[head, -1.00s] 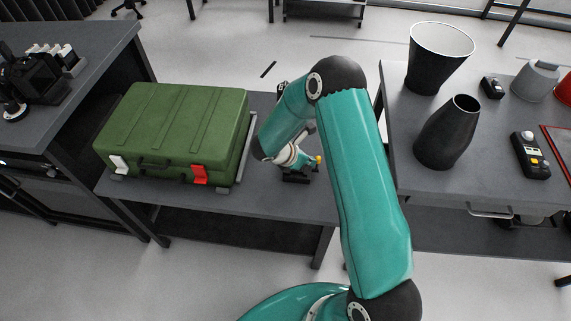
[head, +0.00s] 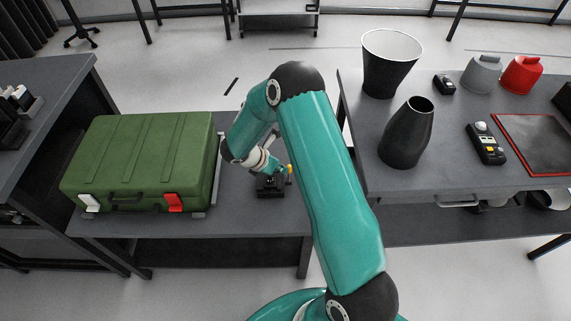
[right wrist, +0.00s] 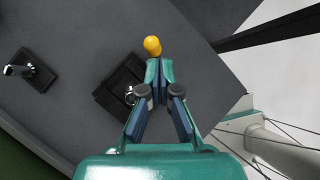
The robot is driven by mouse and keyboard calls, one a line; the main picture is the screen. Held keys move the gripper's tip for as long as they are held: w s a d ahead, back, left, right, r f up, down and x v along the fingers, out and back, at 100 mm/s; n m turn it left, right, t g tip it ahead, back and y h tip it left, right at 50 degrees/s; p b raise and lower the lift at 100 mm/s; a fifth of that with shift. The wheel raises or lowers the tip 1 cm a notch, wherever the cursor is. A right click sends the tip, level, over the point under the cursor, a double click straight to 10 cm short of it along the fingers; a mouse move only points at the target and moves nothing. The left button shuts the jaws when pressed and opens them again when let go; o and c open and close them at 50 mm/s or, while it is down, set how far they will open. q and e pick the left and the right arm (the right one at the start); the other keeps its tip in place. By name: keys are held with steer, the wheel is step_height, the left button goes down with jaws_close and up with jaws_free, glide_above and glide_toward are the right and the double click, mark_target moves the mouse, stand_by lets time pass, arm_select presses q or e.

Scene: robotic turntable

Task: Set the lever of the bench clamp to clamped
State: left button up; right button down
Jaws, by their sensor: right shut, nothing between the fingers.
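The bench clamp has a black base (head: 271,188) near the right side of the low grey bench, with a yellow-tipped lever (head: 290,169). In the right wrist view its base (right wrist: 118,84) is partly hidden behind my fingers, and the yellow lever tip (right wrist: 152,46) shows just beyond the fingertips. My right gripper (right wrist: 159,66) is shut and empty, close to the lever; I cannot tell whether it touches it. In the head view the right gripper (head: 278,170) is small and partly covered by my wrist. My left gripper is out of view.
A green case (head: 140,160) stands on the bench left of the clamp. A small black fixture with a metal handle (right wrist: 28,70) is at left in the wrist view. The right-hand table (head: 440,180) holds a black cup (head: 388,75) and a dark vase (head: 406,140).

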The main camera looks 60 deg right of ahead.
steer(key=shift+a+r, duration=0.1)
steer(key=shift+a, duration=0.35)
steer(key=shift+w+a+r, duration=0.2)
steer(key=shift+a, duration=0.45)
steer(key=shift+w+a+r, duration=0.15)
steer(key=shift+a+r, duration=0.05)
steer(key=shift+a, duration=0.4)
steer(key=w+d+v, duration=0.1)
steer(key=v, duration=0.9)
steer(key=shift+r, duration=0.35)
